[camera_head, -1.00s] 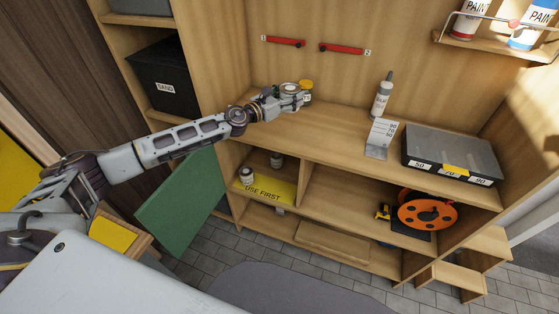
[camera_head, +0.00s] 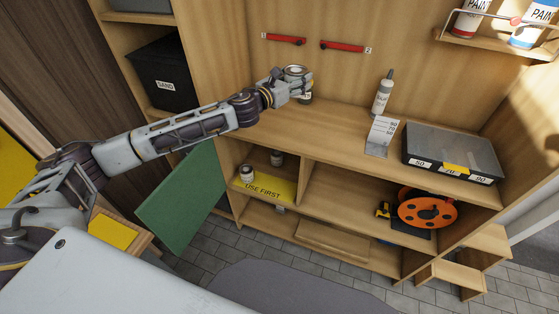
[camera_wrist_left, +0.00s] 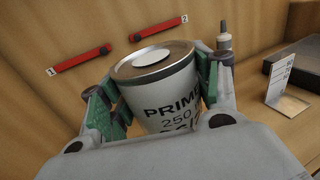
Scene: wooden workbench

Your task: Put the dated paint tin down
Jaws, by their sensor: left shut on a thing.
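My left gripper (camera_head: 299,84) is over the back left of the workbench top, shut on a metal tin. The tin's silver lid (camera_head: 296,69) shows above the fingers in the head view. In the left wrist view the pale tin (camera_wrist_left: 165,90) stands between the green finger pads, with "PRIM" and "250" on its label and a white spot on the lid; no date is readable. Part of a small container (camera_head: 306,97) shows just below the gripper; I cannot tell whether it touches the held tin. My right gripper is not in view.
A yellow "USE FIRST" mat (camera_head: 272,192) lies on the shelf below, with small tins (camera_head: 247,173) (camera_head: 277,158) by it. A bottle (camera_head: 382,95), a numbered card (camera_head: 379,137) and a black case (camera_head: 452,153) stand right on the bench. The bench middle is clear.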

